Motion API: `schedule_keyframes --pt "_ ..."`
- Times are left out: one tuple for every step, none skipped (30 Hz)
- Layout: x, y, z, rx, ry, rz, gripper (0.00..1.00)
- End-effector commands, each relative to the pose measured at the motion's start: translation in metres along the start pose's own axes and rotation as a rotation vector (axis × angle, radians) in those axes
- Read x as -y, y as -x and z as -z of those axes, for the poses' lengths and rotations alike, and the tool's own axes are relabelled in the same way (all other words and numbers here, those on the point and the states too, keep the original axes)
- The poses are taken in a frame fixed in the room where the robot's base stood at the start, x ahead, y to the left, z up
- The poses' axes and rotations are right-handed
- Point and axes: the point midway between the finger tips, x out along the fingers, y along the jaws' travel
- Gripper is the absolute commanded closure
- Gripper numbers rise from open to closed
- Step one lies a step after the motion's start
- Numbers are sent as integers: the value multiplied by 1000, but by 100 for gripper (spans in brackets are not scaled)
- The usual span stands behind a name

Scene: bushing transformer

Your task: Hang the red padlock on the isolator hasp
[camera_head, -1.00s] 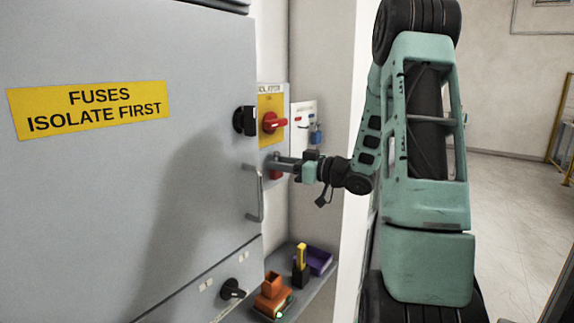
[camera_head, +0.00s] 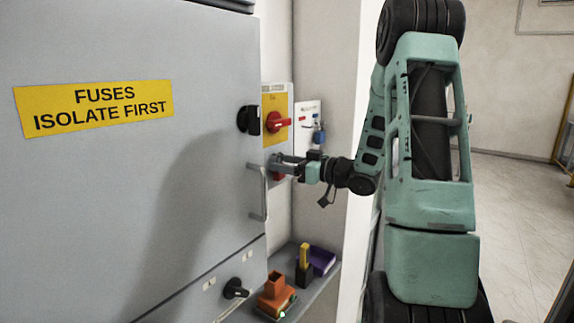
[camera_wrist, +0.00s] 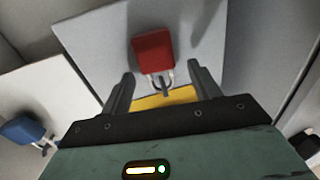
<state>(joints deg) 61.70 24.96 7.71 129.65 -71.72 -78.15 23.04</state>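The red padlock (camera_wrist: 153,52) shows in the wrist view just beyond my fingertips. Its shackle (camera_wrist: 156,79) appears to be around a small grey hasp (camera_wrist: 164,86) beside the yellow plate (camera_wrist: 165,99). My gripper (camera_wrist: 160,70) is open, with one finger on each side of the shackle and a visible gap to both. In the head view my gripper (camera_head: 279,163) is at the isolator panel, under the red rotary handle (camera_head: 277,123). A little red of the padlock (camera_head: 277,177) shows below the fingers; the hasp is hidden there.
A grey cabinet door with a bar handle (camera_head: 259,192) is close to the left of my gripper. A blue padlock (camera_head: 319,134) hangs on a white board at right. A shelf below holds an orange item (camera_head: 275,290), a black-and-yellow item (camera_head: 304,265) and a purple tray (camera_head: 322,260).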

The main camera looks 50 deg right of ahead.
Motion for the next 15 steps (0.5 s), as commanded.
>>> schedule_keyframes --pt "0 0 0 1 0 0 38" --pt "0 0 0 1 0 0 38" --pt "0 1 0 1 0 0 38" --pt "0 2 -1 1 0 -1 38" --pt "0 4 -1 1 1 -1 38" --pt "0 7 -1 1 1 -2 38" --pt "-1 10 -2 0 1 -2 38" --pt "-1 14 -2 0 1 -3 38" --pt "-1 21 -3 0 2 -3 38" --pt "-1 27 -3 1 2 -5 38" --pt "-1 33 -4 1 2 -5 38" --pt "-1 42 -4 0 3 -5 38" --pt "-2 49 -4 1 3 -6 38" --pt "-1 56 -4 0 4 -6 38" --pt "-1 66 -4 1 3 -6 38"
